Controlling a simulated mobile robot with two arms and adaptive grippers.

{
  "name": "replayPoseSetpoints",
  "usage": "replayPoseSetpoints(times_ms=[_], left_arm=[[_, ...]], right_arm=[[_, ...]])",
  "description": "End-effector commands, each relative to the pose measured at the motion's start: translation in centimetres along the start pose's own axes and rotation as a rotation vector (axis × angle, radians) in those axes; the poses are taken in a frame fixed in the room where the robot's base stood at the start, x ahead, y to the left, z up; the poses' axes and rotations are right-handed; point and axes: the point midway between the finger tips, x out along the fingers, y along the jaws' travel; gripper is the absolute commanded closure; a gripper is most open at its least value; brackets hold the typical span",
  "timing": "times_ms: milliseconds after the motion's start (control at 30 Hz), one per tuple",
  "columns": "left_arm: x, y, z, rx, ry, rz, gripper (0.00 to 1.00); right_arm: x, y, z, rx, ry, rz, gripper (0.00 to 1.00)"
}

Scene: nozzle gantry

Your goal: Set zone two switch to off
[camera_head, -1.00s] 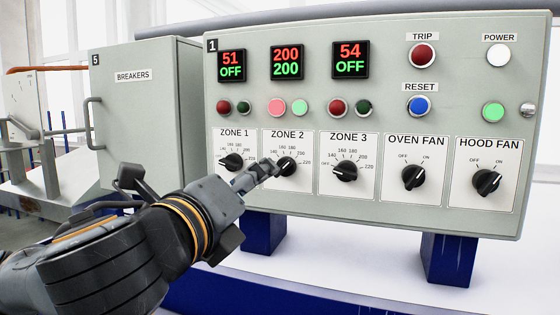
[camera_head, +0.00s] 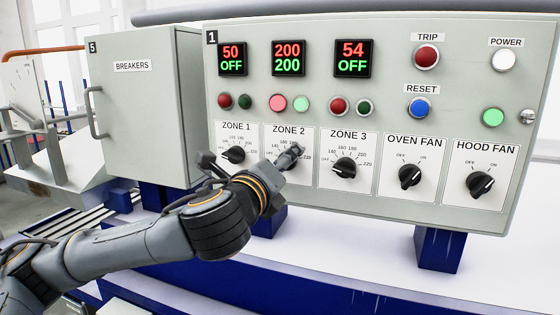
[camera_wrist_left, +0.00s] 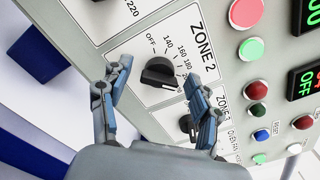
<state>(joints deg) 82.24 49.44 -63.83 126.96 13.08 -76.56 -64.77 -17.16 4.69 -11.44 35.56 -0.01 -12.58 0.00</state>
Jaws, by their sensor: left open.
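The zone two switch (camera_wrist_left: 158,73) is a black rotary knob on a white label marked ZONE 2 (camera_head: 288,131). In the wrist view its ridge appears to point toward the high numbers, away from OFF. Above it, the zone two display (camera_head: 288,58) reads 200 over 200. My left gripper (camera_wrist_left: 157,68) is open, with one finger on each side of the knob in the picture. I cannot tell whether they touch it. In the head view the left gripper (camera_head: 290,157) covers most of the knob. My right gripper is not in view.
The zone 1 knob (camera_head: 233,154) and zone 3 knob (camera_head: 345,168) flank the gripper closely. Oven fan (camera_head: 410,175) and hood fan (camera_head: 480,184) knobs are further right. The breakers box (camera_head: 140,120) stands at left. Free space lies below the panel.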

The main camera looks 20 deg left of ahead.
Motion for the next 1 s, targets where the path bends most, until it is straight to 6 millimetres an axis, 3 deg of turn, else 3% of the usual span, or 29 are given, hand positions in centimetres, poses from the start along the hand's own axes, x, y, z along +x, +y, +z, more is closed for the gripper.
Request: replayPoseSetpoints(times_ms=[133, 400, 767, 1000], left_arm=[[0.0, 0.0, 0.0, 0.000, 0.000, 0.000, 0.39], [0.0, 0.0, 0.0, 0.000, 0.000, 0.001, 0.92], [0.0, 0.1, -0.1, -0.051, 0.000, 0.002, 0.92], [0.0, 0.3, -0.2, -0.205, 0.000, 0.002, 0.92]], right_arm=[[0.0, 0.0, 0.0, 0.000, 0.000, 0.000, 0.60], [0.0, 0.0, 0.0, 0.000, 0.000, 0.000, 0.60], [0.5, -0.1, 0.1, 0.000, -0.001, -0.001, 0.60], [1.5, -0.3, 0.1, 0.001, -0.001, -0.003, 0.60]])
